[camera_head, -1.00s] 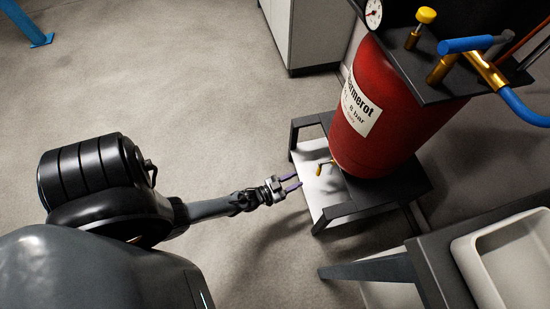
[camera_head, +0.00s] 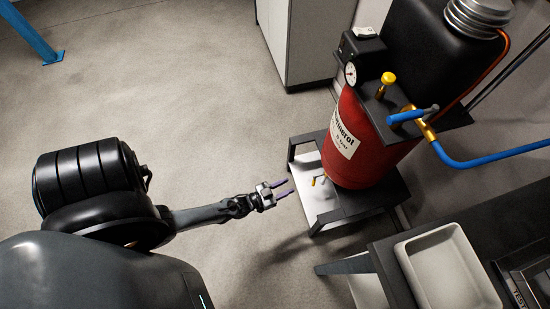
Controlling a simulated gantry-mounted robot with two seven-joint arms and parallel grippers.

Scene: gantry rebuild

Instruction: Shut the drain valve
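The tank stands on a dark frame (camera_head: 352,206) with a light plate below. My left gripper (camera_head: 287,187) has purple-tipped fingers spread apart, with nothing between them. It points right toward the drain valve, a short gap to its left, and does not touch it. Whether the valve is open or shut I cannot tell. My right gripper is out of view.
A round gauge (camera_head: 351,73), a yellow knob (camera_head: 387,79) and a blue-handled valve (camera_head: 412,115) with a blue hose sit on the tank's top plate. A pale tray (camera_head: 448,268) lies on a dark bench at lower right. A cabinet (camera_head: 307,40) stands behind. Floor left is clear.

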